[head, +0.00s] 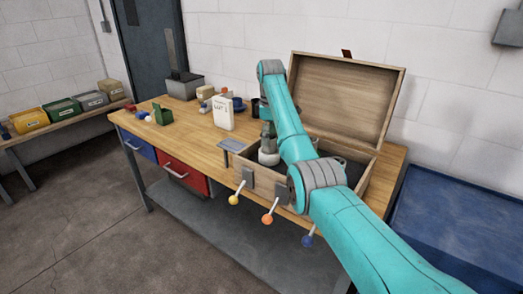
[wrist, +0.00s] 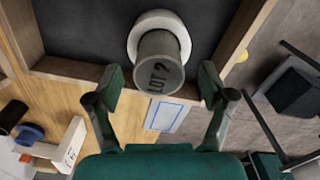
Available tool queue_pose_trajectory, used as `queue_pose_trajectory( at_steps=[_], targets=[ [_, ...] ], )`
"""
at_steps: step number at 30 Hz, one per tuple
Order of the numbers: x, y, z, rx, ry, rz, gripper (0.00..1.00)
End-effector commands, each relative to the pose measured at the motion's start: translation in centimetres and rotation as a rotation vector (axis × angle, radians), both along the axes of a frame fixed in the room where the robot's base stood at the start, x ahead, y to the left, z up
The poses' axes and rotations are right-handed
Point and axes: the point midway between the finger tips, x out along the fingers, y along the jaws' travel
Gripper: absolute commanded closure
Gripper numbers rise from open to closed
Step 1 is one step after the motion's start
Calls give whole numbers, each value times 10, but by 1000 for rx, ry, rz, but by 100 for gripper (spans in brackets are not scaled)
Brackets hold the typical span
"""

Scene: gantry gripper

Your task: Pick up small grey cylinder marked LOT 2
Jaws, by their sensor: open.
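The small grey cylinder (wrist: 160,62) marked LOT 2 shows in the wrist view, with its lettering facing me. It stands at a white ring-shaped base (wrist: 142,22) on the dark floor of an open wooden box (wrist: 70,66). In the head view the white base (head: 268,158) shows beside my arm, inside the box near its front left. My gripper (wrist: 161,82) is open, with one finger on each side of the cylinder's near end. Gaps show between both fingers and the cylinder. My arm hides part of the box in the head view.
The box's raised lid (head: 345,95) stands at the back. Levers with yellow (head: 233,200), orange (head: 267,219) and blue (head: 308,241) knobs hang at the front. A white LOT-type carton (head: 223,112) stands left on the bench (head: 195,125).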

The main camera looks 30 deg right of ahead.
Motion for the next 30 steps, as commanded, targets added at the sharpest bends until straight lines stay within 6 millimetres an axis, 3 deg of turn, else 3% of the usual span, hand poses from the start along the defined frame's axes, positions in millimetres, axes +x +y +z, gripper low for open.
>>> queue_pose_trajectory(
  at_steps=[4, 13, 22, 23, 30],
  targets=[
    [-5, -9, -15, 0, 0, -3, 19],
    [-5, -10, -17, -1, -1, -2, 21],
    [-5, -10, -17, 0, 0, -2, 96],
    [-5, -10, -17, 0, 0, -2, 100],
    [-5, -10, -15, -1, -2, -2, 100]
  ],
)
